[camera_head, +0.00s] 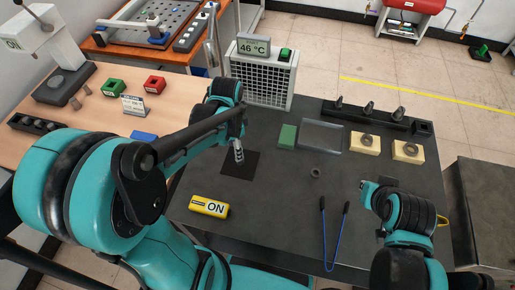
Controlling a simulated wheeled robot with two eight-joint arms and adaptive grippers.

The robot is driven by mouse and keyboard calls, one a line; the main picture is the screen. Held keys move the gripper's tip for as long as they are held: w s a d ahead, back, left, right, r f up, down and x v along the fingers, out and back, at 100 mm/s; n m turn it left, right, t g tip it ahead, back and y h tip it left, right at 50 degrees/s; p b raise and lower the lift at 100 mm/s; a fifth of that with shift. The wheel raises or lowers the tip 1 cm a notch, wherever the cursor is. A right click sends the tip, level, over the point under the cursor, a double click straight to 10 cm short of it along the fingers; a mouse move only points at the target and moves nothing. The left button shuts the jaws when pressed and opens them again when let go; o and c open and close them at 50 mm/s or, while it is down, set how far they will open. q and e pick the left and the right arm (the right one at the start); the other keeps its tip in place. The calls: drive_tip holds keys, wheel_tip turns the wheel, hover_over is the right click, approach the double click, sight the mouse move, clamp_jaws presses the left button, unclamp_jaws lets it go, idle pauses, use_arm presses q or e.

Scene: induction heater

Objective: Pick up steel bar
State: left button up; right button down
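My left arm reaches in from the left over the dark table (275,205). Its end points down, and a small silver, ridged piece (239,151) shows below it, over a black square mat (240,166). I cannot tell whether this piece is the steel bar or part of the gripper, and the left fingers are not clear. My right arm comes in at the lower right; its gripper is hidden or too small to make out. No other thing is clearly a steel bar. A small grey ring (315,173) lies on the table.
A heater unit (265,78) reading 46 °C stands behind. A green block (287,136), a clear tray (321,137), two cream blocks with rings (365,143) and a dark rack (370,113) lie farther back.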

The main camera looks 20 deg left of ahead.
use_arm(q)
drive_tip(key=shift+w+f, duration=0.2)
drive_tip(key=shift+f, duration=0.2)
drive_tip(key=shift+d+f+b, duration=0.2)
drive_tip(key=shift+f+b, duration=0.5)
drive_tip(key=shift+f, duration=0.55)
drive_tip(key=f+b, duration=0.1)
drive_tip(key=f, duration=0.1)
drive_tip(key=w+f+b, duration=0.1)
drive_tip(key=f, duration=0.1)
drive_tip(key=shift+d+f, duration=0.2)
drive_tip(key=shift+f, duration=0.2)
drive_tip(key=shift+r, duration=0.1)
clamp_jaws()
